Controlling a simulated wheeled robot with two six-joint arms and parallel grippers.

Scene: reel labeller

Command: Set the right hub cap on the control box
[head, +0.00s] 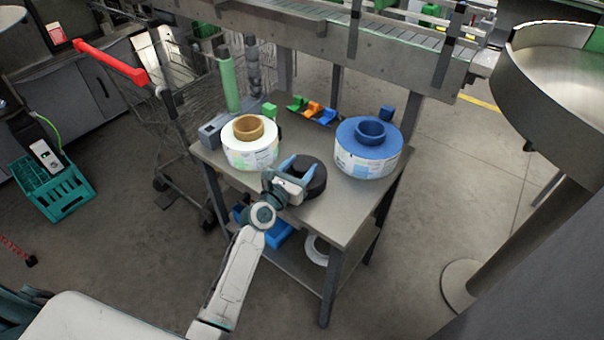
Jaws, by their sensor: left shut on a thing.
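A black round part (316,178), which looks like a hub cap, is over the front of the steel table (330,218). My left gripper (298,170) is shut on its left side. The gripper partly covers it, and I cannot tell whether it touches the tabletop. A small grey box (213,131), which looks like the control box, stands at the table's left edge, behind and left of the gripper. A white reel (250,153) with a tan core stands between them. A blue-topped reel (365,163) with a blue core stands to the right. My right gripper is not in view.
Green, orange and blue small parts (313,110) lie at the table's back edge, below a conveyor (400,50). A green roll (229,82) stands upright behind the white reel. A wire cart (165,110) is close on the left. The table's front right is clear.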

